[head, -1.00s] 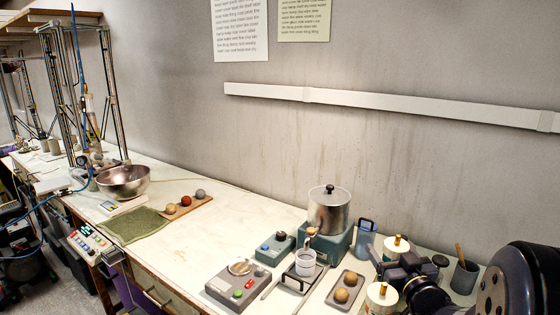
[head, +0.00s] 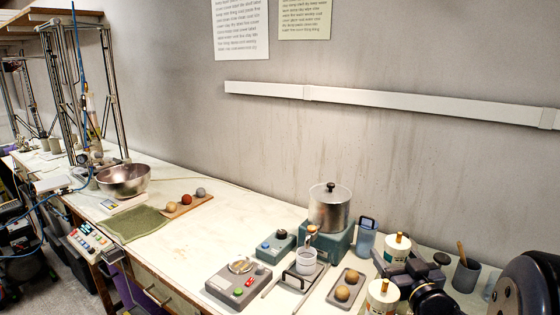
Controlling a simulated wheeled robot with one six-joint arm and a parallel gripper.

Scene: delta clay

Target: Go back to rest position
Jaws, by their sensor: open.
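My gripper (head: 388,266) is at the lower right in the head view, dark and low over the bench. It is open, and I see nothing held in it. It sits between two white cylinders with gold tops, one behind (head: 397,247) and one in front (head: 383,298). Whether it touches them I cannot tell. My dark wrist and arm fill the lower right corner and hide part of the bench.
A steel bowl (head: 123,180) stands far left. The middle bench (head: 215,235) is clear.

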